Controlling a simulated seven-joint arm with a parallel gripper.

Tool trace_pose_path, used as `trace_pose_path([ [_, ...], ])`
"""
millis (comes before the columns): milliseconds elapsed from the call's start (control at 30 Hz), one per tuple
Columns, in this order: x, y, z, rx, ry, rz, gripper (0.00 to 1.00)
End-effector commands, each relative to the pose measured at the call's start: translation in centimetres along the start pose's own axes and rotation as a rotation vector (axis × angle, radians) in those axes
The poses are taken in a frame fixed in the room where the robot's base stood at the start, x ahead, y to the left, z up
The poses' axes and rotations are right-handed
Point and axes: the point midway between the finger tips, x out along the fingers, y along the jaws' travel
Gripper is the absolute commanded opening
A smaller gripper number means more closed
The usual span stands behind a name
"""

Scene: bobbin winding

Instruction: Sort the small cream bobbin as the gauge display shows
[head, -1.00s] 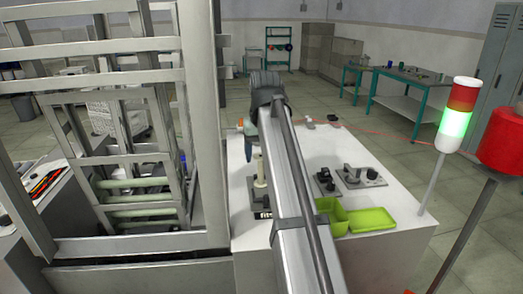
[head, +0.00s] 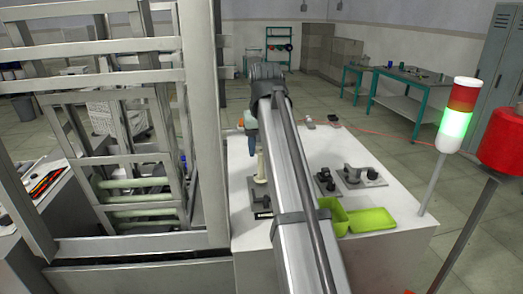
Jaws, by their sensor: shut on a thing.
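My gripper (head: 253,151) is at the left side of the white bench, partly hidden behind my own arm. Its blue part points down beside an upright cream piece (head: 261,166). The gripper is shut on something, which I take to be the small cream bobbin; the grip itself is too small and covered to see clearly. The cream piece stands above a pale base on the gauge, whose small dark display (head: 263,215) faces me. I cannot read the display.
A green open bin (head: 338,228) and a flat green tray (head: 371,220) sit at the bench's front right. Dark fixtures (head: 361,176) stand behind them. A signal tower (head: 456,122) glows green at right. A metal frame (head: 205,120) stands close on the left.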

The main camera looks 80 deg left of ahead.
Motion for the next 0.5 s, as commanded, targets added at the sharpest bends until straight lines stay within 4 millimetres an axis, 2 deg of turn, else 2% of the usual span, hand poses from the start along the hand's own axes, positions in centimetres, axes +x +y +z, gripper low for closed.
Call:
trace_pose_path([
  [500, -2.5, 0.0, -0.6, 0.0, 0.001, 0.0, 0.25],
])
